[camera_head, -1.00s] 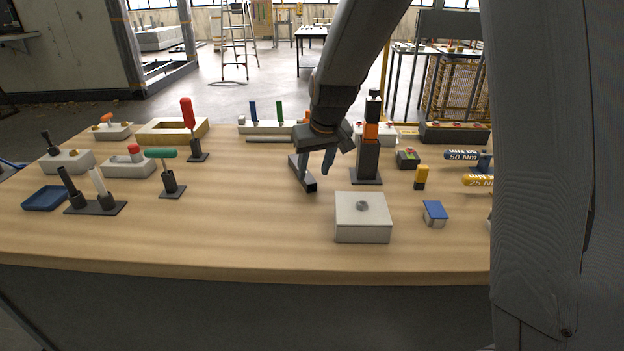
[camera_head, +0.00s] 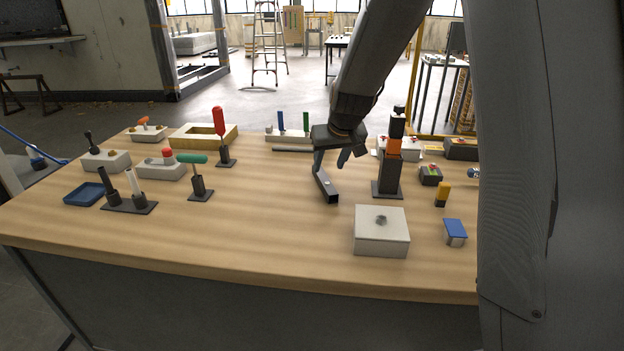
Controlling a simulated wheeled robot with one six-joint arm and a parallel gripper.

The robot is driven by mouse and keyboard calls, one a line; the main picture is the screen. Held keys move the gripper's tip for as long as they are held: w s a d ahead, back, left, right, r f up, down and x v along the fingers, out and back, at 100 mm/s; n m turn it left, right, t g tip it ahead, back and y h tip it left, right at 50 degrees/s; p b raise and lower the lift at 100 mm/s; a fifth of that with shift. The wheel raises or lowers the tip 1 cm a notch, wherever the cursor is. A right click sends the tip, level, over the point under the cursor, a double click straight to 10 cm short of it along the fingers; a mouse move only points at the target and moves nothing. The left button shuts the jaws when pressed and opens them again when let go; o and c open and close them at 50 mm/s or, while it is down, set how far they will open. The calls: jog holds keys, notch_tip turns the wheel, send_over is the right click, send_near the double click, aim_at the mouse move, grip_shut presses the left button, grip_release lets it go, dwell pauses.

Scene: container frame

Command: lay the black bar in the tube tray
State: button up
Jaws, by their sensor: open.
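A pale tray (camera_head: 272,136) with upright blue and green tubes is at the back of the table, left of my gripper. A thin dark strip (camera_head: 292,150) lies in front of it.
A white box with a knob (camera_head: 381,238) is nearer me. A red-handled tool (camera_head: 219,122) and a green-handled one (camera_head: 192,159) stand left. The table's middle left is clear.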

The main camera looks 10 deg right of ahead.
aim_at(324, 179)
jog(key=shift+x, duration=1.45)
jog(key=shift+p+x, duration=0.95)
jog(key=shift+x, duration=1.4)
jog(key=shift+c, duration=0.2)
grip_shut()
